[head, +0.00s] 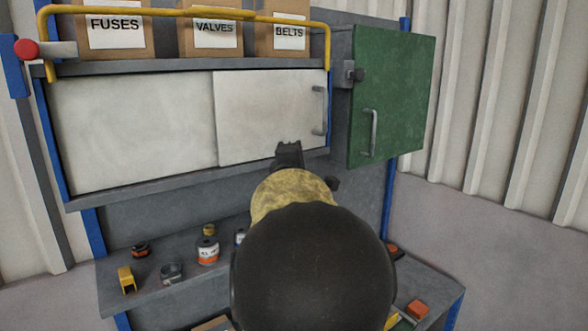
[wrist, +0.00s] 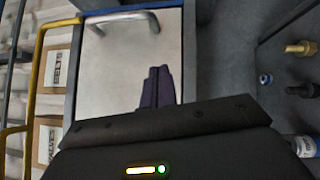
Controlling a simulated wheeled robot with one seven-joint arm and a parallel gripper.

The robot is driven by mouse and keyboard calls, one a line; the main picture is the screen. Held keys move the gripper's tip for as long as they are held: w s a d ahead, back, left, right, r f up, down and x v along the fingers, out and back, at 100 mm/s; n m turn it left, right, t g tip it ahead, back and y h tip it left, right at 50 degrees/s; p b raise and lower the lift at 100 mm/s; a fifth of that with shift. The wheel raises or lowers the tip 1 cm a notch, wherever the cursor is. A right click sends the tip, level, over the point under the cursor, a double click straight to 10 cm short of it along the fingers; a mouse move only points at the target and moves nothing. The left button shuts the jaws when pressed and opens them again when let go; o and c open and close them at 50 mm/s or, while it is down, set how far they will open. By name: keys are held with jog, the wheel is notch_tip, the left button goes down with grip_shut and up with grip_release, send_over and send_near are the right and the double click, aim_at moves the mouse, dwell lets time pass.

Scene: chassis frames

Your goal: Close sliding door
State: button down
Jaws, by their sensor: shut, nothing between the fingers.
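Two white sliding door panels cover the cabinet front in the head view. The right panel (head: 262,105) has a vertical metal handle (head: 319,110) near its right edge and overlaps the left panel (head: 130,128). No opening shows between the panels or at the right end. My gripper (head: 289,147) is shut and empty, at the lower part of the right panel, left of the handle. In the wrist view my shut fingers (wrist: 157,82) lie before the white panel (wrist: 125,65), with the handle (wrist: 122,18) beyond them. Whether the fingers touch the panel I cannot tell.
A green hinged door (head: 392,98) stands at the right. A yellow rail (head: 180,12) runs above, before boxes labelled FUSES (head: 112,35), VALVES (head: 213,38) and BELTS (head: 287,38). Bottles (head: 208,250) and small parts stand on the bench below. My arm hides the bench's middle.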

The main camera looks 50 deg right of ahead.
jog(key=v, duration=0.4)
jog(key=shift+w+b, duration=0.15)
jog(key=shift+b, duration=0.15)
jog(key=w+a+f+m+y+b, duration=0.1)
jog(key=w+a+f+y, duration=0.1)
jog(key=a+f+y, duration=0.4)
jog(key=w+a+f+m+y, duration=0.1)
jog(key=w+a+f+y, duration=0.15)
jog(key=a+f, duration=0.55)
jog(key=w+a+f+m+y+b, duration=0.1)
jog(key=w+a+f+y, duration=0.2)
jog(key=a+f, duration=0.45)
jog(key=s+a+f+m+g+y, duration=0.2)
jog(key=s+a+f+m+g, duration=0.1)
jog(key=s+a+f, duration=0.4)
jog(key=s+a+f+m+g+y, duration=0.2)
jog(key=s+a+f+g, duration=0.4)
jog(key=f, duration=0.5)
jog(key=shift+s+a+f+m+b, duration=0.3)
jog(key=shift+s+a+m+b, duration=0.1)
jog(key=shift+s, duration=0.65)
